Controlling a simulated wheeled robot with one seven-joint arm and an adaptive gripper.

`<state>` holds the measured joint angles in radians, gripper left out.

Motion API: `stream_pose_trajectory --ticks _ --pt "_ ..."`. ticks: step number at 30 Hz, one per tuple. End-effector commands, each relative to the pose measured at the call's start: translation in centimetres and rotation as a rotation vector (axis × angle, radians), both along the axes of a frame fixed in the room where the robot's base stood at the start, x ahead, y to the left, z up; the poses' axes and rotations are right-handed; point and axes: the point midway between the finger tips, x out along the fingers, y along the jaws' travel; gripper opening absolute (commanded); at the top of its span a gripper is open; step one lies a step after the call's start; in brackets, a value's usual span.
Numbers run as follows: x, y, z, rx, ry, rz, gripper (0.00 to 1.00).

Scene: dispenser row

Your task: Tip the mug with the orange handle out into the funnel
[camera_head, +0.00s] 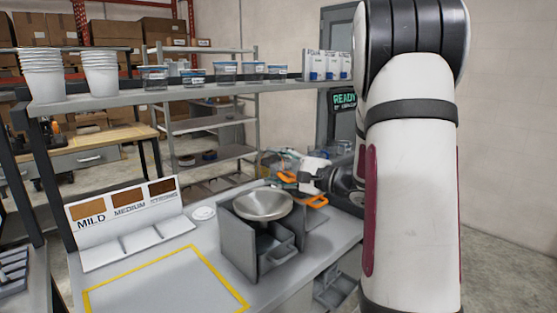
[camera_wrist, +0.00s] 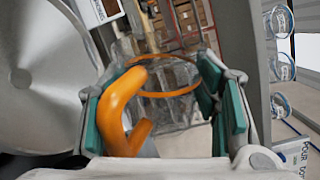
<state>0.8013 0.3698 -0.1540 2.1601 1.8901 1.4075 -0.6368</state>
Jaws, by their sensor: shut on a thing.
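The steel funnel (camera_head: 263,205) sits on a grey stand on the counter. It fills the left of the wrist view (camera_wrist: 40,75). My gripper (camera_head: 312,185) is just right of the funnel, partly hidden by my arm. In the wrist view its green-padded fingers (camera_wrist: 165,105) are shut on the mug, which looks clear. The mug's orange handle (camera_wrist: 116,105) shows by the left finger, with an orange ring (camera_wrist: 165,78) beyond. Orange parts also show by the gripper in the head view (camera_head: 318,202). The mug's contents and exact tilt cannot be made out.
A grey shelf (camera_head: 215,86) with stacked white cups and lidded tubs runs above the counter. A sloped MILD/MEDIUM board (camera_head: 125,215) and a yellow-outlined area (camera_head: 165,285) lie left of the funnel. Clear vessels (camera_head: 342,147) stand behind my gripper.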

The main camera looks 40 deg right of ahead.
Motion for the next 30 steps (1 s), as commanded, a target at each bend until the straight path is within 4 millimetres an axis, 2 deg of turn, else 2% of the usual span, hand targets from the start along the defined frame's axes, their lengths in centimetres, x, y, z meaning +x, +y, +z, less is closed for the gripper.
stream_pose_trajectory --ticks 20,30 --pt "0.1 -1.6 1.0 0.44 0.123 -0.001 0.15" --pt "0.3 -2.2 1.9 0.725 0.204 -0.001 0.15"
